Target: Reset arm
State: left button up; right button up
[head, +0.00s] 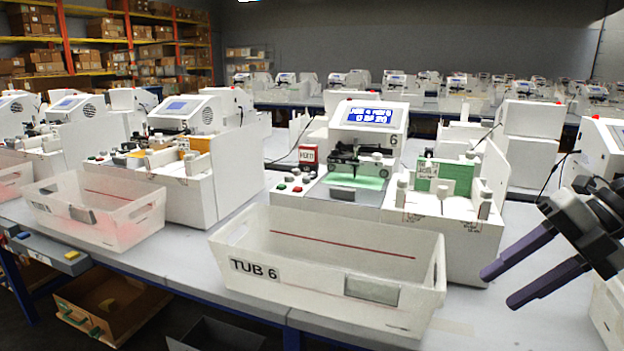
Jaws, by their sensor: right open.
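My right gripper (512,277) comes in from the right edge in the head view. Its two dark purple fingers are spread apart with nothing between them. The white plotter machine (370,117) with a lit blue screen stands behind that tub. A green-lit bed (357,181) shows under its head. A green stack (447,175) sits in the holder on the machine's right side. My left gripper is not in view.
Another white tub (95,207) and similar machines stand on the left along the table. A cardboard box (110,300) lies below the table edge. The grey tabletop (470,325) is bare to the right of TUB 6. Shelves with boxes (95,57) stand at the back left.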

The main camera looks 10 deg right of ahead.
jog(key=s+a+f+m+t+h, duration=0.1)
jog(key=s+f+m+t+h, duration=0.15)
jog(key=f+m+t, duration=1.35)
jog(key=s+a+f+m+g+h, duration=0.1)
jog(key=s+a+f+m+g, duration=0.4)
jog(key=a+f, duration=0.4)
jog(key=s+a+f+m+g+h, duration=0.1)
jog(key=s+a+f+m+g, duration=0.4)
jog(key=f, duration=1.2)
jog(key=s+a+m, duration=0.2)
jog(key=s+a, duration=0.2)
jog(key=a, duration=0.1)
jog(key=shift+s+a+f+g, duration=0.2)
jog(key=shift+s+a+g, duration=0.1)
jog(key=shift+s, duration=0.1)
